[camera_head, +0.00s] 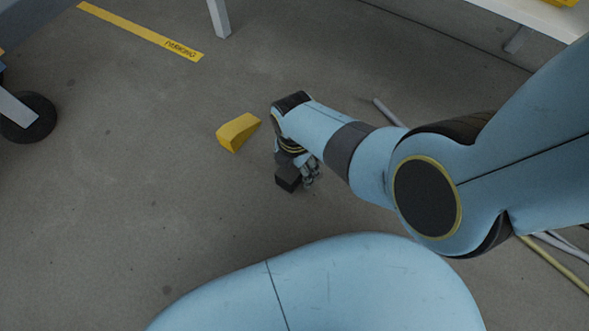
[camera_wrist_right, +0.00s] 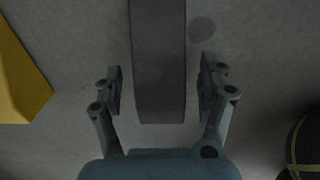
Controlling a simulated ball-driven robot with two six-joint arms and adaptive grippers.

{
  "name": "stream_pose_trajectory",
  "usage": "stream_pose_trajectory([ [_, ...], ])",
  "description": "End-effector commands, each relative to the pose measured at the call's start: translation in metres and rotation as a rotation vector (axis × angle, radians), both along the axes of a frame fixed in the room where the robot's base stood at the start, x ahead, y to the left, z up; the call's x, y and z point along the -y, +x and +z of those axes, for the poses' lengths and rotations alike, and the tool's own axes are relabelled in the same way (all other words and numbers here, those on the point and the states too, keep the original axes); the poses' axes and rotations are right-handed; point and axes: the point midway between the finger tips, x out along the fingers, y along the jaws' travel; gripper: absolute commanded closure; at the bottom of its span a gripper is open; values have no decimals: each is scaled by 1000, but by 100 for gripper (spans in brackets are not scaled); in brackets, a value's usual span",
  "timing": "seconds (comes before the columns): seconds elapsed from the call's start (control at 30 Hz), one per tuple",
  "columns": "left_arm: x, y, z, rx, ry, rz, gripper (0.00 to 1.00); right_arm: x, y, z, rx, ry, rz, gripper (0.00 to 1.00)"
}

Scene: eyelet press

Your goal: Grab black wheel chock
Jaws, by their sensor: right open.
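The black wheel chock (camera_head: 287,178) lies on the grey floor, partly hidden by my right gripper and wrist in the head view. In the right wrist view the chock (camera_wrist_right: 158,65) is a long dark block running from the top edge down between the fingers. My right gripper (camera_wrist_right: 161,90) is open, one finger on each side of the chock, with a gap showing on both sides. In the head view my right gripper (camera_head: 308,170) is low by the floor at the chock. My left gripper is not in view.
A yellow wheel chock (camera_head: 237,132) lies on the floor just left of my right wrist; it also shows in the right wrist view (camera_wrist_right: 18,80). A black wheel (camera_head: 30,118) stands at far left. Pale rods (camera_head: 556,262) lie at right.

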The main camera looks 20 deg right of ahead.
Motion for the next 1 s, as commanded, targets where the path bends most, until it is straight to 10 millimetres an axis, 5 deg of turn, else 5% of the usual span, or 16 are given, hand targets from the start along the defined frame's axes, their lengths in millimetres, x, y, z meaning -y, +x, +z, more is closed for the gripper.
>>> stream_pose_trajectory([
  [0.2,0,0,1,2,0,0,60,0,0,0,1,1,0,26],
  [0.73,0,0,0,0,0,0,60,0,0,0,0,0,0,95],
  [1.0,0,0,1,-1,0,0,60,0,0,1,1,1,0,95],
])
